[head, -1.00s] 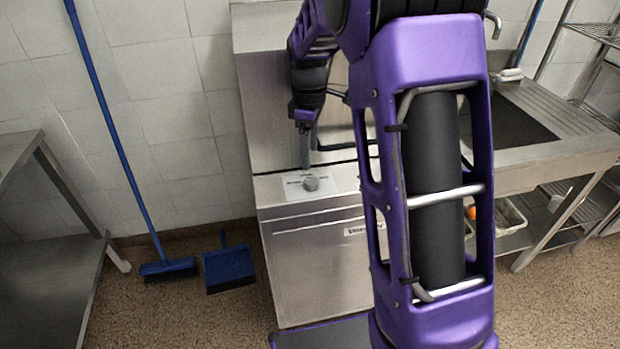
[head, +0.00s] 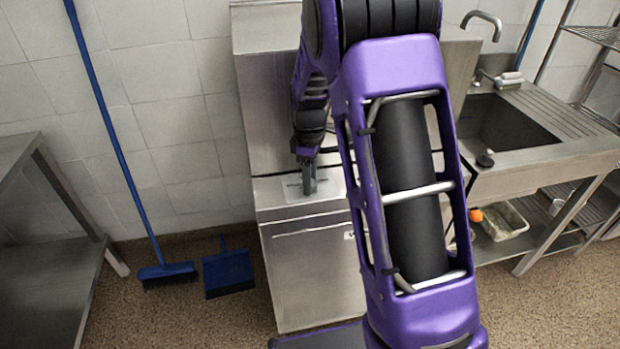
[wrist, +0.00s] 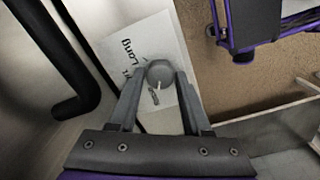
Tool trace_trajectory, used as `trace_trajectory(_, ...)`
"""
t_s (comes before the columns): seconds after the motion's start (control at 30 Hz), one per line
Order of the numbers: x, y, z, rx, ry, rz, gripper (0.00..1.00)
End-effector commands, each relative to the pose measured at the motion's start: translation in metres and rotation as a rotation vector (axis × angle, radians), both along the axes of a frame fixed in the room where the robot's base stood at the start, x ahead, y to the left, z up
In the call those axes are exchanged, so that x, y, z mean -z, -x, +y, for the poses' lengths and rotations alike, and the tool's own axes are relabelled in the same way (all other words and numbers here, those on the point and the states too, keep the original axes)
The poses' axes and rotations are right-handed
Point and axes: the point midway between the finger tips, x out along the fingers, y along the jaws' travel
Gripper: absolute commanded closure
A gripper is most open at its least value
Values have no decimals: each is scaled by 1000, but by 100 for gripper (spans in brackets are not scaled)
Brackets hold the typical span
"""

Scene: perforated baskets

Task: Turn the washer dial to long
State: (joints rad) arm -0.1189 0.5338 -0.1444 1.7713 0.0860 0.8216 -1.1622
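The washer (head: 310,275) is a steel front-panel machine in the head view. Its grey round dial (wrist: 160,74) shows in the wrist view with a pale pointer mark on its near side, on a white label plate (wrist: 155,35). The word "Long" is printed on the plate, up and left of the dial. My gripper (wrist: 160,78) has its two fingers apart, one on each side of the dial, with the fingertips close to it. I cannot tell whether they touch it. In the head view my gripper (head: 309,188) points down at the plate and hides the dial.
A black curved handle or bar (wrist: 80,75) runs close to the left of my gripper in the wrist view. A steel sink (head: 505,125) stands right of the washer. A blue broom (head: 165,270) and dustpan (head: 228,270) are on the floor to the left.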

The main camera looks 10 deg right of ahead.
Motion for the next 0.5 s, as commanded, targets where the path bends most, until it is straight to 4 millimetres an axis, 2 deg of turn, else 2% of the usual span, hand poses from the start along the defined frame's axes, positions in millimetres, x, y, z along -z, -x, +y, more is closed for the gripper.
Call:
trace_trajectory(0.03, 0, 0, 0, 0, 0, 0, 63)
trace_trajectory(0.23, 0, 0, 0, 0, 0, 0, 99)
trace_trajectory(0.5, -1, 0, 0, 10, 0, -1, 100)
